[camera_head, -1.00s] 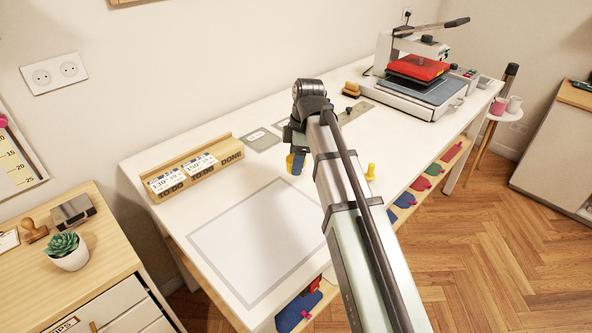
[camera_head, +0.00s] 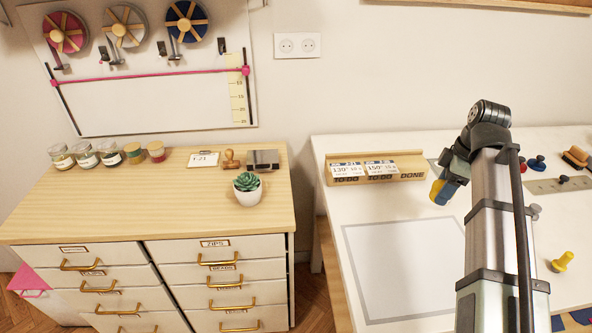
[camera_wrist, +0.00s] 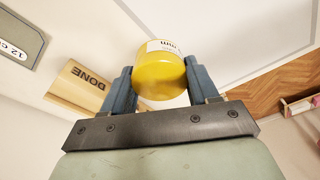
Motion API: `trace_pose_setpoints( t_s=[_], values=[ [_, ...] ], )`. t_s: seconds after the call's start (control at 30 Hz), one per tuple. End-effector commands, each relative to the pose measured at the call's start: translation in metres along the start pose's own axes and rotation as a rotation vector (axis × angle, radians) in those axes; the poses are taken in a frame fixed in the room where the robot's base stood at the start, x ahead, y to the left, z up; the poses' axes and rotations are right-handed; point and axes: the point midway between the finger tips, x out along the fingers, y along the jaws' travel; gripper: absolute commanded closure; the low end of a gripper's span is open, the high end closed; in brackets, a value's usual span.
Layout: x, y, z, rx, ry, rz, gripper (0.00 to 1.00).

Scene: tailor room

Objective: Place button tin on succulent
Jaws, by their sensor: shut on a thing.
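The button tin (camera_wrist: 162,72), a yellow cylinder with a white label marked "mm", is between the two blue-grey fingers of my gripper (camera_wrist: 160,85) in the wrist view. My gripper is shut on it. In the head view my gripper (camera_head: 444,187) is over the white table, just right of the DONE board, with a bit of the yellow tin showing. The succulent (camera_head: 246,182) is a green rosette in a white pot. It stands upright near the front right of the wooden drawer cabinet top, well left of my gripper. Its top is bare.
Around the succulent on the cabinet (camera_head: 120,205) are a stamp (camera_head: 231,159), a dark metallic block (camera_head: 263,160) and a card (camera_head: 203,160). Several jars (camera_head: 84,155) stand at the back left. The wooden board (camera_head: 376,173) lies between gripper and cabinet. A gap separates cabinet and table.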

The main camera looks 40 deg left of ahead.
Motion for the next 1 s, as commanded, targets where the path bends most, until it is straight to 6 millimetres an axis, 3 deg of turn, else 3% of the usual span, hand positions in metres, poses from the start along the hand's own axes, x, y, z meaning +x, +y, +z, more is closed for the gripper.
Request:
trace_pose_setpoints(
  t_s=[0.03, 0.53, 1.0],
  values=[
    [0.002, -0.002, -0.018, -0.027, 0.0, -0.004, 0.74],
    [0.013, -0.033, -0.168, -0.256, 0.0, -0.039, 0.74],
    [0.015, -0.079, -0.313, -0.47, 0.0, -0.071, 0.74]
  ],
)
